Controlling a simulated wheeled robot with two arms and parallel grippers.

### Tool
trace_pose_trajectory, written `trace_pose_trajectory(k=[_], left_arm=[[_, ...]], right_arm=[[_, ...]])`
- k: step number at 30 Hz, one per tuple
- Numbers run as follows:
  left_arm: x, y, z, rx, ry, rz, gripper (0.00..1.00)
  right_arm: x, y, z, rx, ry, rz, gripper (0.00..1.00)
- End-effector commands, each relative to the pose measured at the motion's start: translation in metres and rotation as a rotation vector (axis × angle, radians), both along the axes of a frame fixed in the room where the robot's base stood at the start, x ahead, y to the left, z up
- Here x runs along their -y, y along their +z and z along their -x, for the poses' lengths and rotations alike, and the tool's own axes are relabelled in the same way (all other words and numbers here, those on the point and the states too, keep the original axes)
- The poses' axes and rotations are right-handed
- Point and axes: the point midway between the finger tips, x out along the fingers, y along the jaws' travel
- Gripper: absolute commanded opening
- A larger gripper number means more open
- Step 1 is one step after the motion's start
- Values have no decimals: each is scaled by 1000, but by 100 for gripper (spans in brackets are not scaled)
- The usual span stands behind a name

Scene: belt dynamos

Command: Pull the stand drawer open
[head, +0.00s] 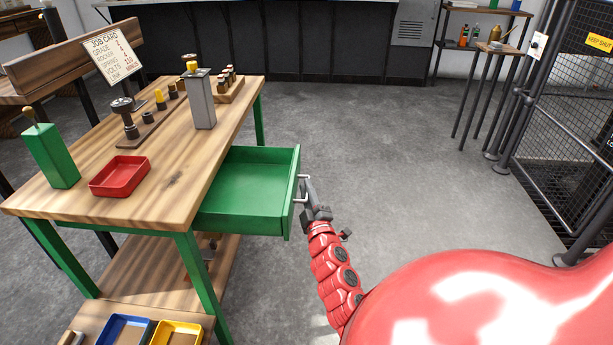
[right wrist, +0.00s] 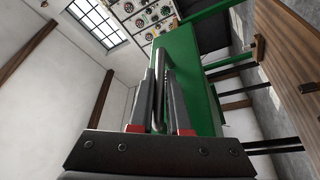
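The green stand drawer (head: 246,184) stands well out from under the wooden top of the green-legged stand (head: 215,130), and its inside looks empty. A light metal bar handle (head: 299,200) is on its front. My right gripper (head: 309,188) is at this handle, its fingers on either side of the bar. The right wrist view shows the bar (right wrist: 160,85) between the fingers (right wrist: 160,95), with the green drawer front (right wrist: 184,75) behind; the fingers look closed on it. My left gripper is not in view.
On the stand top are a red tray (head: 120,177), a green block-shaped piece (head: 50,155), a grey upright block (head: 200,101) and a job card (head: 112,55). The floor (head: 400,150) right of the drawer is clear. A mesh fence (head: 570,100) stands far right.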

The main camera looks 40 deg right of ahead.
Motion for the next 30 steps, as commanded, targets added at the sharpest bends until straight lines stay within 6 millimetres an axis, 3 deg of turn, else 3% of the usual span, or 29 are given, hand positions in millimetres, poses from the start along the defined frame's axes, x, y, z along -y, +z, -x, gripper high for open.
trace_pose_trajectory(k=[14,20,30], left_arm=[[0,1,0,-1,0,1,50],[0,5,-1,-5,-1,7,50],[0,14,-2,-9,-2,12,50]], right_arm=[[-3,-2,6,-2,0,-1,27],[-21,-10,36,-4,-1,-1,27],[-61,-27,105,-3,-4,-5,27]])
